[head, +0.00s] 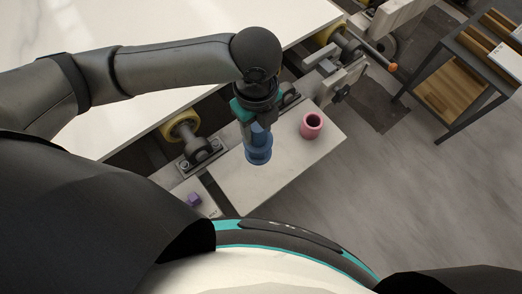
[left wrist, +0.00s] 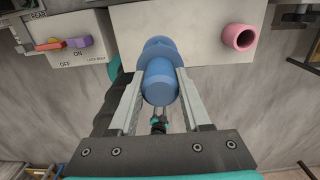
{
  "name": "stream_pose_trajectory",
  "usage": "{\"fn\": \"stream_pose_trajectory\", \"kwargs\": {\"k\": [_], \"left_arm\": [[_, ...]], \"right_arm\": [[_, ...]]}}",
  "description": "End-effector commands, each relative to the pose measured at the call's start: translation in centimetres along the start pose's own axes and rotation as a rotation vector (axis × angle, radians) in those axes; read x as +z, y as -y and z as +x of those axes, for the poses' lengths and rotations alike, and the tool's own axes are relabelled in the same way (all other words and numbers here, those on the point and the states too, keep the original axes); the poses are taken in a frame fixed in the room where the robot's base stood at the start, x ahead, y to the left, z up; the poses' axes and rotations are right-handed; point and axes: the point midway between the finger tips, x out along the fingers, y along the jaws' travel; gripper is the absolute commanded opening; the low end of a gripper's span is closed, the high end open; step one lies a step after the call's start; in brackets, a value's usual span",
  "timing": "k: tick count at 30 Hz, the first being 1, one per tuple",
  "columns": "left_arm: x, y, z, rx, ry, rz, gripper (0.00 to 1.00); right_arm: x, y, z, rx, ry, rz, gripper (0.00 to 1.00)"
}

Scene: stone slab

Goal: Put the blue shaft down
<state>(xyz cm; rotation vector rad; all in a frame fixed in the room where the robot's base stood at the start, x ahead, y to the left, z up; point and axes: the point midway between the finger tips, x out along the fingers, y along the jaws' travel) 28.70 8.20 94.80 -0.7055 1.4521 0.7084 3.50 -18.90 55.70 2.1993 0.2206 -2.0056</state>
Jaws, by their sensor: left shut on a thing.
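The blue shaft (head: 259,152) is a stepped blue cylinder with a wider flange. My left gripper (head: 257,132) is shut on it and points down at the pale slab shelf (head: 240,188). In the left wrist view the shaft (left wrist: 159,78) sits between the two fingers (left wrist: 159,95), its flange toward the shelf. The shaft looks roughly upright in the head view. I cannot tell whether its lower end touches the shelf or hangs just above it. My right gripper is in neither view.
A pink hollow cylinder (head: 311,125) stands on the shelf to the right of the shaft. Yellow rollers (head: 181,126) and the white stone slab (head: 140,95) are behind. The shelf's front is clear.

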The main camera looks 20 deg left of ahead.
Motion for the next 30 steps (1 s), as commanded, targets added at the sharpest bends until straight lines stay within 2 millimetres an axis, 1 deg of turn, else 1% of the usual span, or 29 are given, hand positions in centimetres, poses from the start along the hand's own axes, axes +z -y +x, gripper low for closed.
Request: {"fn": "stream_pose_trajectory", "kwargs": {"k": [1, 3, 6, 9, 16, 21, 23, 30], "left_arm": [[-0.1, -0.1, 1.7, 0.003, -0.001, 0.0, 0.0], [-0.1, -0.1, 3.5, 0.003, -0.001, -0.001, 0.0], [-0.1, 0.0, 5.7, 0.001, -0.001, 0.0, 0.0], [0.0, 0.0, 7.1, -0.001, 0.0, -0.001, 0.0], [0.0, 0.1, 8.6, -0.002, 0.0, -0.001, 0.0], [-0.1, 0.0, 11.3, 0.0, 0.0, 0.0, 0.0], [-0.1, 0.0, 11.9, -0.001, 0.0, -0.001, 0.0], [0.0, 0.1, 12.0, -0.003, 0.0, 0.0, 0.0]], "right_arm": [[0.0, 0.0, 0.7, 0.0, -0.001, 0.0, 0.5], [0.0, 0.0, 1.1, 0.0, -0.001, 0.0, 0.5], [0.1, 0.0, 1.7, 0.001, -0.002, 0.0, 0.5], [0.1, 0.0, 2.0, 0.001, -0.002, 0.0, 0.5], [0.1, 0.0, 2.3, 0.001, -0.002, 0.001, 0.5], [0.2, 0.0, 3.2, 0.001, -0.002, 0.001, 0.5], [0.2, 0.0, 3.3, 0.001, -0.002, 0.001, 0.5], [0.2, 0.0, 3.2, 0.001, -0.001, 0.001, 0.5]]}}
